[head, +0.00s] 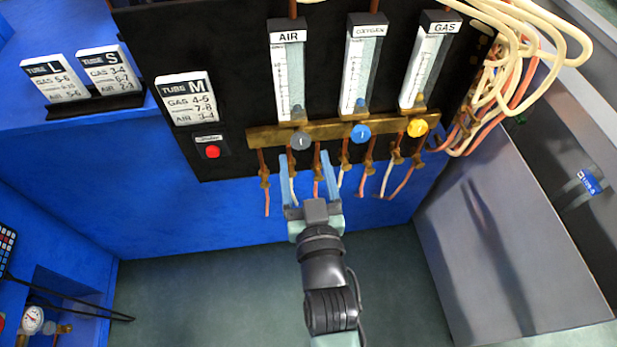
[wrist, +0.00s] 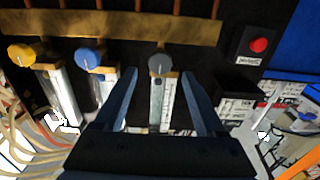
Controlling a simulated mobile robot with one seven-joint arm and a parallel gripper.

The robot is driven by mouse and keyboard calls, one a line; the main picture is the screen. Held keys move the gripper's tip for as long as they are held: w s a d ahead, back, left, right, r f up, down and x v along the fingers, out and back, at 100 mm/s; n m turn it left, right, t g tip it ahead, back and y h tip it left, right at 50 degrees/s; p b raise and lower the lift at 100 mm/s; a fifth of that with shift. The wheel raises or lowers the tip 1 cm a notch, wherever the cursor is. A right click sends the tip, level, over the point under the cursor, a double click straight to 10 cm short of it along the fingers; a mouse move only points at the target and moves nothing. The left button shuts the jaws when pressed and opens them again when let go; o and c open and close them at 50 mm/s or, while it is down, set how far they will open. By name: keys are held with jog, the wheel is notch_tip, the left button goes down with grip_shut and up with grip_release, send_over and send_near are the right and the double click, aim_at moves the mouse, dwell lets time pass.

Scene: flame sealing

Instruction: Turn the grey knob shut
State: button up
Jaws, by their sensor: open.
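The grey knob (head: 301,140) sits on the brass manifold bar (head: 262,138) below the flowmeter labelled AIR (head: 287,75). My gripper (head: 308,157) is open with its two blue fingers pointing up at the bar, just below and around the knob's position in the head view. In the wrist view, which is upside down, the grey knob (wrist: 160,65) appears between the open fingers (wrist: 160,80), a little past the tips. I cannot tell the exact gap in depth. The knob has a small light mark on its face. No contact with it is visible.
A blue knob (head: 360,133) and a yellow knob (head: 417,127) sit to the right on the same bar. Copper tubes and brass fittings (head: 343,160) hang below it. A red button (head: 213,152) is to the left. Pale hoses (head: 500,60) bunch at right.

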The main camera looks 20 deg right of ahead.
jog(key=shift+v, duration=1.9)
jog(key=w+a+r+n+t+y, duration=0.1)
jog(key=w+a+r+t, duration=0.15)
jog(key=r, duration=0.75)
jog(key=w+a+r+t+y, duration=0.1)
jog(key=w+a+r, duration=0.15)
jog(key=r, duration=0.75)
jog(key=w+a+r+n+t+y, duration=0.1)
jog(key=w+a+r+t, duration=0.15)
jog(key=r, duration=0.85)
jog(key=s+a+r+n+t+y, duration=0.1)
jog(key=s+a+r+t, duration=0.3)
jog(key=r, duration=0.6)
jog(key=s+a+r+y, duration=0.1)
jog(key=s+a+r, duration=0.1)
jog(key=s+r, duration=0.5)
notch_tip(320, 180, up, 29)
jog(key=w+p, duration=0.1)
jog(key=p, duration=2.6)
jog(key=shift+w+r, duration=0.15)
jog(key=shift+w, duration=0.1)
jog(key=shift+c, duration=0.2)
